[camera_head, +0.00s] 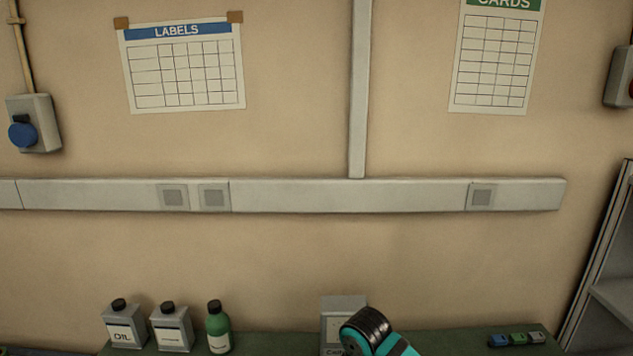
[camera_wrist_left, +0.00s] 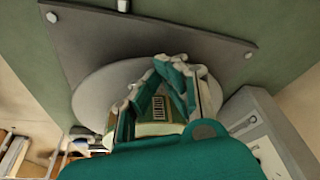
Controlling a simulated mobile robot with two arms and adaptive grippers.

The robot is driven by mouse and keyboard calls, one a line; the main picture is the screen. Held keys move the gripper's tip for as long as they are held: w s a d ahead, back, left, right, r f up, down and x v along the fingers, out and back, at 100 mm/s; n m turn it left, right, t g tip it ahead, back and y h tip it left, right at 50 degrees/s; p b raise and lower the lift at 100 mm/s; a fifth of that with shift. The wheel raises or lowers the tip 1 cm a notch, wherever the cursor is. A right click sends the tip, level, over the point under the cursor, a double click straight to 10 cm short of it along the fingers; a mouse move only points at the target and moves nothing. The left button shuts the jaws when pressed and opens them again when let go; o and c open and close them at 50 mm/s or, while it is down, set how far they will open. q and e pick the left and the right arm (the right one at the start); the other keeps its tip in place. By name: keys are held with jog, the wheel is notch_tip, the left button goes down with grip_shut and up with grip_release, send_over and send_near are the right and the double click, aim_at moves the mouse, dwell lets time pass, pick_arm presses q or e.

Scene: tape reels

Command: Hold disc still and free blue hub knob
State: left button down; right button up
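My left gripper (camera_wrist_left: 165,75) fills the middle of the left wrist view, with teal and pale fingers leaning toward each other. Whether the fingertips meet or hold anything is not clear. A pale round disc (camera_wrist_left: 92,98) lies behind the fingers, against a dark grey plate (camera_wrist_left: 205,38) with bolts at its corners. The gripper covers much of the disc, and I cannot tell whether they touch. No blue hub knob can be made out. My right gripper is in neither view. The head view shows only a teal and black part of my arm at the bottom.
A green surface carries grey bottles (camera_head: 172,328), a green bottle (camera_head: 218,328), a grey box (camera_head: 343,306) and small coloured blocks (camera_head: 517,340). A shelf (camera_head: 612,290) stands at the right. A grey box-like thing (camera_wrist_left: 250,118) is close right of my left gripper.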

pick_arm(q)
jog(key=shift+s+f, duration=0.1)
jog(key=shift+f, duration=0.05)
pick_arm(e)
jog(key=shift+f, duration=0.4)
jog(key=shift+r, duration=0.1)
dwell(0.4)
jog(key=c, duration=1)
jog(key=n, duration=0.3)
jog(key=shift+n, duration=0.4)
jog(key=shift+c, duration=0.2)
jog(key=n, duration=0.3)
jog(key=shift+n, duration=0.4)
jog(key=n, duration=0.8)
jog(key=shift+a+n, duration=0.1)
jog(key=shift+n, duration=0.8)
